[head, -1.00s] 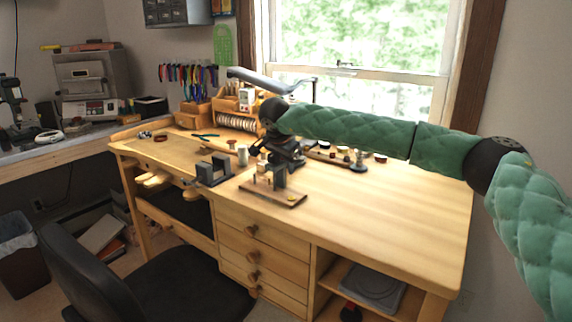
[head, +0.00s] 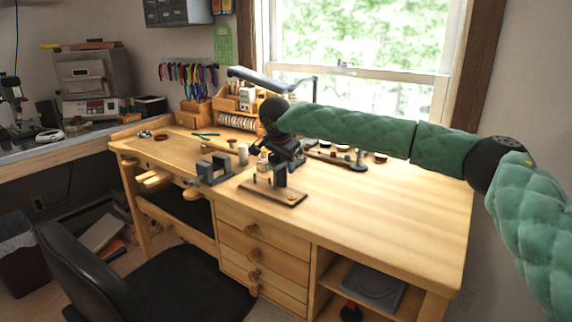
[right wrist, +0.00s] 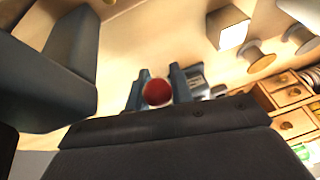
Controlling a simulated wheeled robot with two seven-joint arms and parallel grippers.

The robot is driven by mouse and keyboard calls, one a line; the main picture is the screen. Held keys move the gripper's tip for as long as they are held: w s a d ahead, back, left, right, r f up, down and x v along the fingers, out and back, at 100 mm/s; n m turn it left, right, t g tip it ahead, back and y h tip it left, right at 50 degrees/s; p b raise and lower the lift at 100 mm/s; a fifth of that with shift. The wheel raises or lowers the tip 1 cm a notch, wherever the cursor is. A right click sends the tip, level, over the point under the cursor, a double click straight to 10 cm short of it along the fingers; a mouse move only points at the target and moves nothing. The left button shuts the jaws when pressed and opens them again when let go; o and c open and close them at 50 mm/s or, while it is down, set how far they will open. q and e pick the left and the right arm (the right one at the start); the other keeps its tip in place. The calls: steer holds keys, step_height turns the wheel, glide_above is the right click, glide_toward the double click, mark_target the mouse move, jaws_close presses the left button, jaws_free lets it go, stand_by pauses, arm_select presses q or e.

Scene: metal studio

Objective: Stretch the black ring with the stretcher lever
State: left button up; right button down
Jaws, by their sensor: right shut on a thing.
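A small stretcher-like device with upright posts stands on a wooden base (head: 290,198) near the front middle of the bench. My right gripper (right wrist: 157,90) shows in the right wrist view with a red ball-shaped knob (right wrist: 157,93) between its two fingers. It is shut on this knob, which looks like the end of the stretcher lever. In the head view the gripper is just behind and above the device, mostly hidden under its dark wrist. The lever's shaft is hidden. I cannot make out the black ring. My left gripper is not in view.
A grey metal block tool (head: 214,169) stands left of the device at the bench's front edge. Small tools on a dark tray (head: 350,162) lie behind right. The bench's right side (head: 400,210) is clear. A black chair (head: 90,275) stands in front.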

steer(key=c, duration=1.3)
jaws_free()
steer(key=shift+w+d+f, duration=0.1)
steer(key=shift+w+d, duration=0.05)
steer(key=shift+d, duration=0.05)
steer(key=shift+o, duration=0.2)
steer(key=shift+a, duration=0.1)
steer(key=shift+b+v, duration=0.35)
steer(key=shift+v, duration=3.6)
